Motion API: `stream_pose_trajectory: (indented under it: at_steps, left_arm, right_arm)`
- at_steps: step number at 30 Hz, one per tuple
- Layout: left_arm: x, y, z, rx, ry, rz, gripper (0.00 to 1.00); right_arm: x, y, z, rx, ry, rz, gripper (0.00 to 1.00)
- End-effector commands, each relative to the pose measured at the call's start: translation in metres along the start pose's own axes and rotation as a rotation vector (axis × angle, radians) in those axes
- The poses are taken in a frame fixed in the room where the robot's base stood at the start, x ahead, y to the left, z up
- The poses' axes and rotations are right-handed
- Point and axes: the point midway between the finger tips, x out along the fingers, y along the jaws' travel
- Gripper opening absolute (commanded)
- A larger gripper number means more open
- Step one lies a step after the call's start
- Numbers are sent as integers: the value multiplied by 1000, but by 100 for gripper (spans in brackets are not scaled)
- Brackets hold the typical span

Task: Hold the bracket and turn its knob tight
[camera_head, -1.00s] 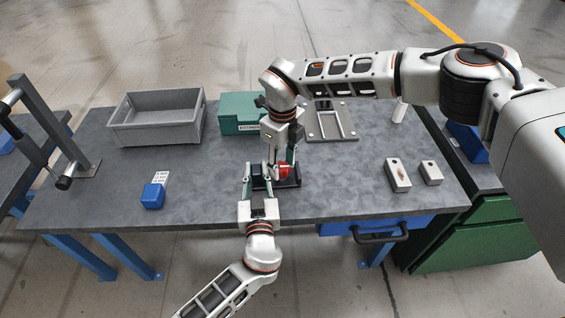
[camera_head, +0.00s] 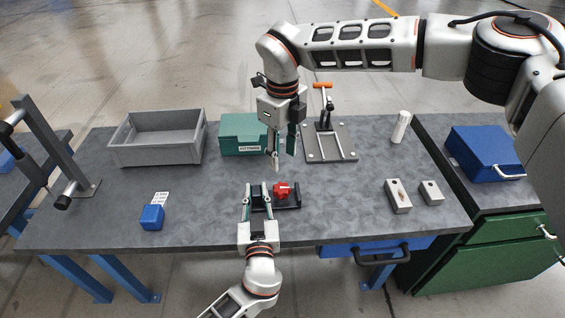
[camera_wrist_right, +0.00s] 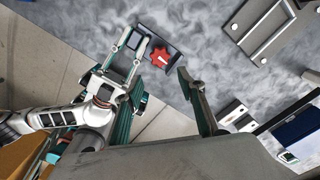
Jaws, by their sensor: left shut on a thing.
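The dark bracket (camera_head: 291,205) lies on the grey worktable near its front edge, with a red knob (camera_head: 283,189) on it. My left gripper (camera_head: 257,196) reaches in from the front and is shut on the bracket's left part. In the right wrist view, the red knob (camera_wrist_right: 160,57) shows a pale bar-shaped mark, and the bracket (camera_wrist_right: 172,47) is partly hidden by my left gripper (camera_wrist_right: 132,45). My right gripper (camera_head: 284,160) is open and empty, above and behind the knob and apart from it.
A grey bin (camera_head: 155,155) and a green fittings box (camera_head: 240,147) stand behind. A toggle-clamp plate (camera_head: 345,154) and a white cylinder (camera_head: 401,126) are at the back right. Metal blocks (camera_head: 397,204) sit right; a blue block (camera_head: 152,217) left. Table around the bracket is clear.

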Motion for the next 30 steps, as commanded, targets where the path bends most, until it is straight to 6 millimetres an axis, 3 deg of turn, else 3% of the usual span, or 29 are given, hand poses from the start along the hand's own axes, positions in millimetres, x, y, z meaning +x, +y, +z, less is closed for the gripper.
stream_pose_trajectory:
  at_steps: [9, 11, 16, 30]
  left_arm:
    - [-2, -2, 6, 2, -11, -1, 0]
    - [-2, -2, 6, 2, -11, -1, 0]
    - [-1, -2, 6, 2, -11, -1, 0]
    - [-1, -1, 6, 2, -11, -1, 0]
  right_arm:
    - [-3, 0, 0, 0, 0, 1, 39]
    - [-3, 0, 0, -1, 0, 1, 49]
    - [-3, 0, 0, -73, 0, 1, 49]
    - [-3, 0, 3, -736, 2, 2, 49]
